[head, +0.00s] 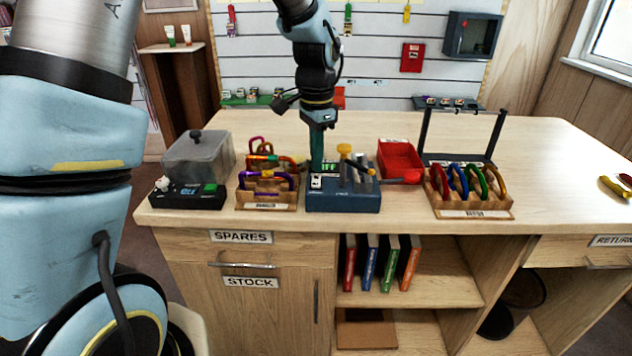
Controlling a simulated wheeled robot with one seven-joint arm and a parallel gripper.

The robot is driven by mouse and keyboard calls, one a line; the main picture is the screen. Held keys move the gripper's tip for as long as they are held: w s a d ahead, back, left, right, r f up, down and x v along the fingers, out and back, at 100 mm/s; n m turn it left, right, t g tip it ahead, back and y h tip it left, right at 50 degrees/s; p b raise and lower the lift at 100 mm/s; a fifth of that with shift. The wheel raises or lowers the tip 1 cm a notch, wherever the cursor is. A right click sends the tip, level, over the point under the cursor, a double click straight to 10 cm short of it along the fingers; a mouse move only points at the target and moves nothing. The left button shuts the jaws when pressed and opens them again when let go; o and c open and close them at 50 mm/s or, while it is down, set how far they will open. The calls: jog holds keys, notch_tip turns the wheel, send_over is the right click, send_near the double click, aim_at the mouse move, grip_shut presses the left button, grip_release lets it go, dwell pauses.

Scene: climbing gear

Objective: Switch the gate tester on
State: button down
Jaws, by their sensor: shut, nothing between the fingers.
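The gate tester looks to be the blue box (345,203) at the front middle of the bench. The fingers cover part of the tester's back left.
A wooden rack of carabiners (266,207) and a black device with a green part (188,201) stand to the left. A red bin (400,162) and another carabiner rack (472,212) stand to the right.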

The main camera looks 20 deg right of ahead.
aim_at(316, 176)
jog(key=shift+f+b, duration=0.6)
jog(key=shift+f, duration=0.45)
dwell(0.4)
jog(key=shift+r, duration=0.1)
jog(key=shift+r+p, duration=2.95)
jog(key=shift+r, duration=0.55)
jog(key=s+a+f+n+b, duration=0.1)
jog(key=s+a+n, duration=0.1)
jog(key=a+n, duration=0.6)
jog(key=s+a+f+n+t+b, duration=0.1)
jog(key=a+n, duration=0.7)
jog(key=a, duration=1.5)
jog(key=shift+s+f+t+b, duration=0.25)
jog(key=shift+s+t+b, duration=0.05)
jog(key=shift+s+b, duration=0.25)
jog(key=shift+w, duration=0.1)
